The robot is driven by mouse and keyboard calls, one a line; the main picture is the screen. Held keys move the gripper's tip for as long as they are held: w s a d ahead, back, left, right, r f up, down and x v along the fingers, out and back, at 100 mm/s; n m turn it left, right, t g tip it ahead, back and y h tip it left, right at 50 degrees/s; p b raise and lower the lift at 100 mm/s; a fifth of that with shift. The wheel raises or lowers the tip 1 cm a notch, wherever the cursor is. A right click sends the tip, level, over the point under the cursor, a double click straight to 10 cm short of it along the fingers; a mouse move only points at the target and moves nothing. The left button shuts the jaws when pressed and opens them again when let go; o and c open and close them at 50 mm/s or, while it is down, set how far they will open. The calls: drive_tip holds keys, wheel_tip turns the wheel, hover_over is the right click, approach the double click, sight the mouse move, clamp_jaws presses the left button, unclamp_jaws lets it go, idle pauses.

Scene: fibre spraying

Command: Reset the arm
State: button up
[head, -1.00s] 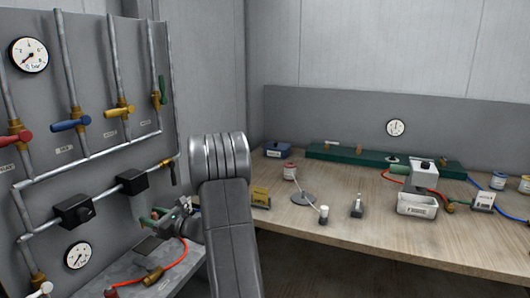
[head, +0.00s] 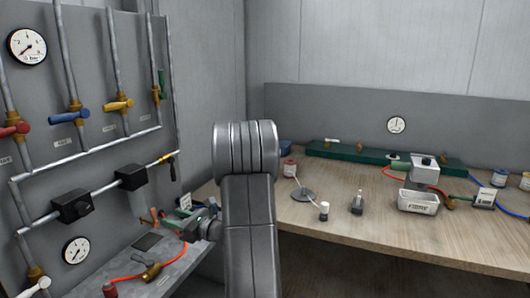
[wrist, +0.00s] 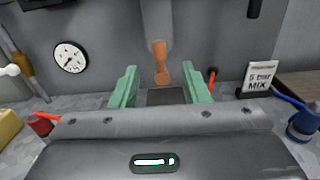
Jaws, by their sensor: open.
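My gripper (wrist: 161,90) shows in the wrist view with its two green fingers apart and nothing between them. A dark square plate (wrist: 165,97) lies beyond and between the fingertips. A copper-coloured piece (wrist: 160,62) stands beyond the gap, in front of a grey upright. In the head view my gripper (head: 205,222) is low at the left, above the grey shelf by the valve panel. My arm rises in the middle and hides part of the bench corner.
The valve panel (head: 100,180) with pipes and gauges stands close at left. The grey shelf (head: 180,275) carries a red hose (head: 130,276) and a "5 bar MIX" sign (wrist: 259,77). The wooden bench (head: 400,245) at right holds a white tray (head: 418,203) and small items.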

sight(153, 214)
drive_tip(key=p+x, duration=0.2)
drive_tip(key=x, duration=0.7)
drive_tip(key=shift+a+r, duration=0.1)
drive_tip(key=shift+a, duration=0.25)
drive_tip(key=shift+s+f+n, duration=0.1)
drive_tip(key=shift+f+n, duration=0.1)
drive_tip(key=shift+n, duration=0.2)
drive_tip(key=shift+s+r+n, duration=0.1)
drive_tip(key=shift+s+n, duration=0.2)
drive_tip(key=shift+n, duration=0.3)
drive_tip(key=shift+s+n, duration=0.1)
drive_tip(key=shift+n, duration=0.2)
drive_tip(key=shift+d, duration=0.1)
